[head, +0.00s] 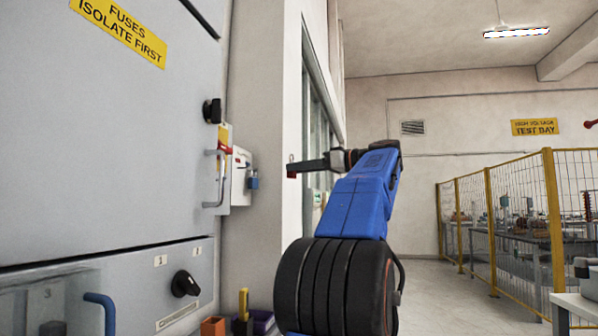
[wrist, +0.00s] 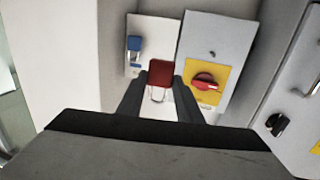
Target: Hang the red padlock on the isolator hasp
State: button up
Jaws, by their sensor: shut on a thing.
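My gripper (head: 300,167) is shut on the red padlock (head: 291,172) and holds it in the air, to the right of the grey cabinet and apart from it. In the wrist view the red padlock (wrist: 161,73) sits between the fingertips, its thin shackle showing below the body. The isolator (wrist: 205,80) has a red rotary handle on a yellow plate, just right of the padlock in that view. In the head view the isolator (head: 224,138) shows edge-on at the cabinet's side. I cannot make out the hasp opening clearly.
A blue padlock (head: 253,182) hangs on a white plate beside the isolator; it also shows in the wrist view (wrist: 134,44). A grab handle (head: 219,180) and black knob (head: 212,110) stick out from the cabinet. Orange and yellow items stand low beside it. A yellow fence (head: 550,200) is far right.

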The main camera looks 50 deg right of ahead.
jog(key=shift+r, duration=0.25)
dwell(0.3)
jog(key=d+v, duration=0.1)
jog(key=v, duration=0.5)
jog(key=shift+s+d, duration=0.25)
dwell(1.0)
jog(key=shift+f, duration=0.1)
dwell(0.8)
